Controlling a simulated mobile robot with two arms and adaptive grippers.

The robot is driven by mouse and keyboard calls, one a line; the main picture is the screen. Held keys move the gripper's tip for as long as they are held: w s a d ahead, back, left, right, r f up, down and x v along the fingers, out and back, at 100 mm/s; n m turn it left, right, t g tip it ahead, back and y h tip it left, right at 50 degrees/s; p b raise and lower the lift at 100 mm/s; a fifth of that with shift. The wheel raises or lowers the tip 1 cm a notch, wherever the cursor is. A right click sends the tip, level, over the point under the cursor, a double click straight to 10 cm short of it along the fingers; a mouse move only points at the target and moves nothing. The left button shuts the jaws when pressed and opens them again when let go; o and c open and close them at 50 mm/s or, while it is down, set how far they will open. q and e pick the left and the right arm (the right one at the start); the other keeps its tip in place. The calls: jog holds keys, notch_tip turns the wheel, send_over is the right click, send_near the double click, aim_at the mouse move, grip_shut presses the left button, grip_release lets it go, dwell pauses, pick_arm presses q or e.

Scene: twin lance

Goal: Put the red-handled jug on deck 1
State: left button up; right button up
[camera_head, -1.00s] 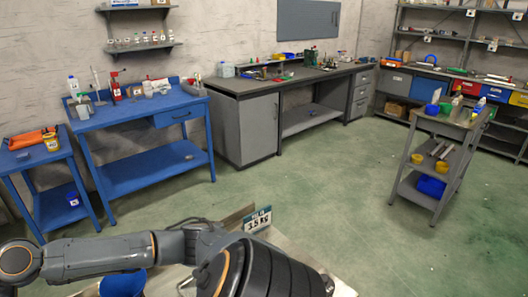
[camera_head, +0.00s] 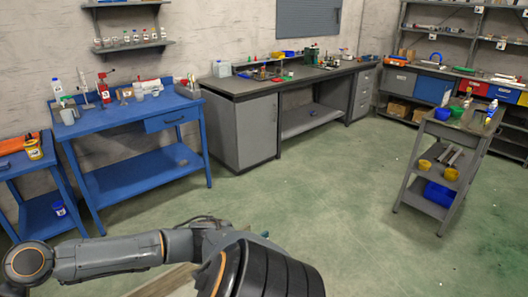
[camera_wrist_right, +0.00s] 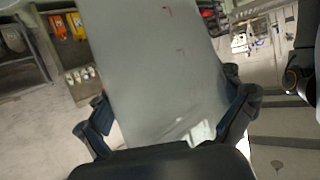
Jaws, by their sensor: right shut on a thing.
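In the right wrist view my right gripper (camera_wrist_right: 166,90) is shut on a large, smooth grey body with small red marks, which I take to be the jug (camera_wrist_right: 150,50). One finger lies on each side of it. No red handle shows, so the handle is hidden or out of frame. In the head view a grey trolley (camera_head: 408,196) with stacked decks stands at the right. I cannot read which deck is number 1. My left gripper is not in view; only dark arm links fill the bottom of the head view.
A blue bench (camera_head: 110,122) with bottles and a grey jug-like vessel (camera_head: 68,115) stands at the left. A grey workbench (camera_head: 240,84) is along the back wall.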

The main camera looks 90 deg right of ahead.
jog(key=shift+s+d+f+m+t, duration=0.15)
jog(key=shift+s+f+m+t, duration=0.25)
jog(key=shift+f, duration=0.25)
jog(key=s+d+f+m+t+h, duration=0.2)
jog(key=d+f+m+t, duration=0.3)
jog(key=d+f, duration=0.3)
jog(key=shift+s+d+t, duration=0.15)
jog(key=shift+s+t, duration=0.5)
jog(key=shift+t, duration=0.05)
jog(key=shift+d+f+m, duration=0.1)
jog(key=shift+f+m, duration=0.1)
jog(key=shift+m, duration=0.1)
